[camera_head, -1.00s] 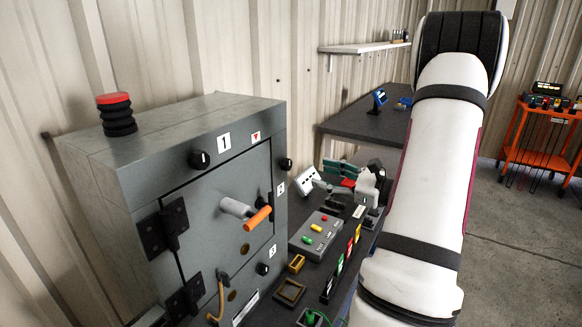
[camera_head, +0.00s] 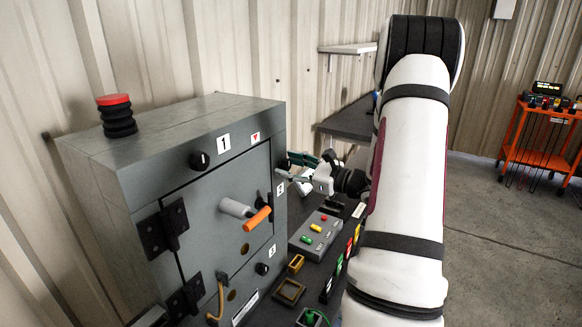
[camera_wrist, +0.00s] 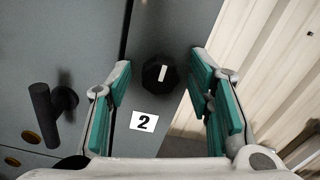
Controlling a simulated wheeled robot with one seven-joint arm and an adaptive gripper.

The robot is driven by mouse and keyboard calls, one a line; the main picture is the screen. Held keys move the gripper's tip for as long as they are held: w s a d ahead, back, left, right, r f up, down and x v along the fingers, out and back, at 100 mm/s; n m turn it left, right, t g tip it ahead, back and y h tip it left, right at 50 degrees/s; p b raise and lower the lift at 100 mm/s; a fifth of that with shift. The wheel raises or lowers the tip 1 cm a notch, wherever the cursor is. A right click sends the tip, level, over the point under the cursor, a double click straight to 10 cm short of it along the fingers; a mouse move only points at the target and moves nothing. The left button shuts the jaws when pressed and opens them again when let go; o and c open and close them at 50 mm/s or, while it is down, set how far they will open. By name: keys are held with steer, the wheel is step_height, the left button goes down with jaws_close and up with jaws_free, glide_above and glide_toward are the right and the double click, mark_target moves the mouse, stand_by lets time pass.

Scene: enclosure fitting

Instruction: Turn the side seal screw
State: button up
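The side seal screw is a black knob (camera_wrist: 158,74) with a pale, nearly upright mark, just above the label 2 (camera_wrist: 144,122) on the grey enclosure (camera_head: 110,165). In the head view the knob (camera_head: 285,163) sits by the enclosure's right edge, partly behind my gripper. My gripper (camera_head: 300,172) is beside that edge. In the wrist view its teal-padded fingers (camera_wrist: 160,78) are open, one on each side of the knob. I see no clear contact between pads and knob.
A lever with an orange grip (camera_head: 257,218) juts from the enclosure door. Other black knobs sit by label 1 (camera_head: 199,161) and label 3 (camera_head: 262,268). A button box (camera_head: 316,232) lies on the bench below. A red-topped black stack (camera_head: 117,115) stands on the enclosure.

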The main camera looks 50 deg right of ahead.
jaws_close()
steer(key=m+p, duration=0.3)
steer(key=m, duration=0.2)
steer(key=shift+s+m, duration=0.1)
steer(key=shift+m, duration=0.3)
steer(key=m+p, duration=0.3)
steer(key=m, duration=0.1)
steer(key=shift+m, duration=0.4)
steer(key=shift+f, duration=0.1)
steer(key=shift+o, duration=0.4)
jaws_free()
